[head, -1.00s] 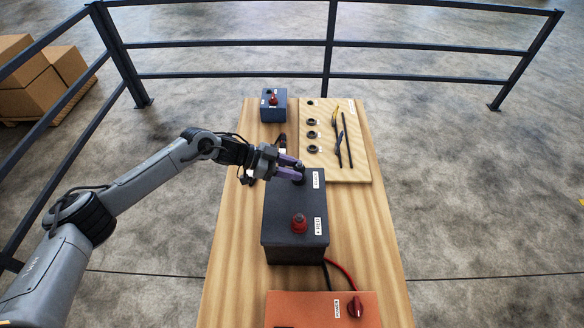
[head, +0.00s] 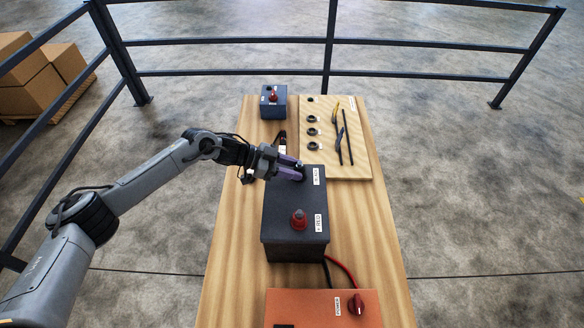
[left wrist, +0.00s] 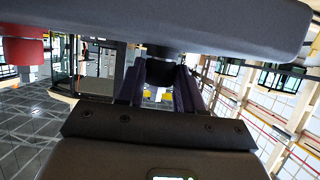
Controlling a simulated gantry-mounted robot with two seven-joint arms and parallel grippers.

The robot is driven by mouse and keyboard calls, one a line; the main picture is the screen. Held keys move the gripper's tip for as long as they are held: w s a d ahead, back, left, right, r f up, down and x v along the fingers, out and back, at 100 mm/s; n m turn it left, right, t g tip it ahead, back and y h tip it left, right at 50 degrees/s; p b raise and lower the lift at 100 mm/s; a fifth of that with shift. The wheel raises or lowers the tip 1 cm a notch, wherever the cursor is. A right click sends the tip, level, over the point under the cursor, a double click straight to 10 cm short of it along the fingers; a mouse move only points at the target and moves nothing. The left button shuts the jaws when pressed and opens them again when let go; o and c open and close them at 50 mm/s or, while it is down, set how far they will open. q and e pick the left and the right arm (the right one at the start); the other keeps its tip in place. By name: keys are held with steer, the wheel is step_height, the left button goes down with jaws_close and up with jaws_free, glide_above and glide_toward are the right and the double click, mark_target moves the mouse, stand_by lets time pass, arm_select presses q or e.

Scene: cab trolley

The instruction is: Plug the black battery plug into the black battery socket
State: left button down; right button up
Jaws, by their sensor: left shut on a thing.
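The dark battery box (head: 290,240) stands mid-trolley, with a red plug (head: 299,220) on its near part and labels along its right side. My left gripper (head: 299,170) has its purple fingers shut on the black battery plug, at the far end of the box top. In the left wrist view the black plug (left wrist: 162,68) sits between the fingers, against the dark box (left wrist: 190,22). The black battery socket is hidden by plug and fingers, and I cannot tell how deep the plug sits. My right gripper is out of view.
A small blue box (head: 281,107) with a red knob stands at the back left. A pale board (head: 359,172) with black rings and rods lies back right. An orange power box (head: 308,312) is in front, near red and black cables. Railings surround the trolley.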

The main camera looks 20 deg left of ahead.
arm_select(q)
steer(key=shift+f, duration=0.35)
